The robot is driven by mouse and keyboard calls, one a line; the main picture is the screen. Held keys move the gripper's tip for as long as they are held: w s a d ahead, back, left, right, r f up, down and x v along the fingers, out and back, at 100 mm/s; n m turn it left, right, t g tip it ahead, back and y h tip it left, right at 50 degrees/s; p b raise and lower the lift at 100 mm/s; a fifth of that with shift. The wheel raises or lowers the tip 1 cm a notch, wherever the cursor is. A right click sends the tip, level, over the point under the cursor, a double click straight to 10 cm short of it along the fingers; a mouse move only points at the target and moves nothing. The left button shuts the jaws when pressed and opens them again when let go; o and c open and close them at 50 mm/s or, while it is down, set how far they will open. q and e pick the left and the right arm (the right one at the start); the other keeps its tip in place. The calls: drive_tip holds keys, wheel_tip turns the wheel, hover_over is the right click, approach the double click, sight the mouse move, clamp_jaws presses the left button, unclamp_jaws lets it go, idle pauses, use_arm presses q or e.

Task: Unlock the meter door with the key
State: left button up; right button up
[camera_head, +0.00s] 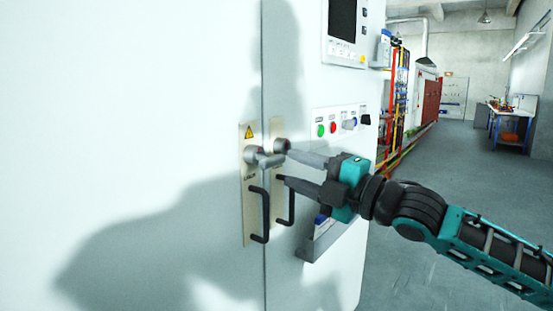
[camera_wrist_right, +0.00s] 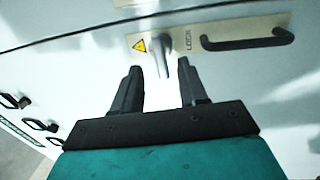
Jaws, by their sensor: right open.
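The meter door (camera_head: 190,70) is the white cabinet front, and it looks closed. A metal lock plate (camera_head: 248,200) on it has a warning triangle, a black handle (camera_head: 258,215) and a grey key-like knob (camera_head: 264,158). In the right wrist view, the knob (camera_wrist_right: 162,58) sits on the lock plate (camera_wrist_right: 222,32) beside the word LOCK. My right gripper (camera_head: 283,165) is open, its fingers pointing at the knob. In the wrist view its fingertips (camera_wrist_right: 158,68) lie on either side of the knob, with gaps visible. Contact cannot be told. My left gripper is not in view.
A second plate with a round lock (camera_head: 282,145) and handle (camera_head: 287,205) is just right of the door seam. Buttons (camera_head: 333,127) and a screen panel (camera_head: 343,30) are on the right. A grey tray-like box (camera_head: 325,238) juts out below my gripper. Open floor (camera_head: 450,170) lies right.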

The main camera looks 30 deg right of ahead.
sight(276, 162)
drive_tip(key=p+x, duration=0.3)
drive_tip(key=shift+w+a+r, duration=0.1)
drive_tip(key=shift+a+r, duration=0.1)
drive_tip(key=shift+r, duration=0.15)
drive_tip(key=shift+w+a+f+p, duration=0.1)
drive_tip(key=shift+w+a+p, duration=0.1)
drive_tip(key=shift+w, duration=0.3)
drive_tip(key=shift+w+a+f+p, duration=0.1)
drive_tip(key=shift+w+a+p, duration=0.1)
drive_tip(key=shift+w, duration=0.25)
drive_tip(key=c, duration=0.7)
clamp_jaws()
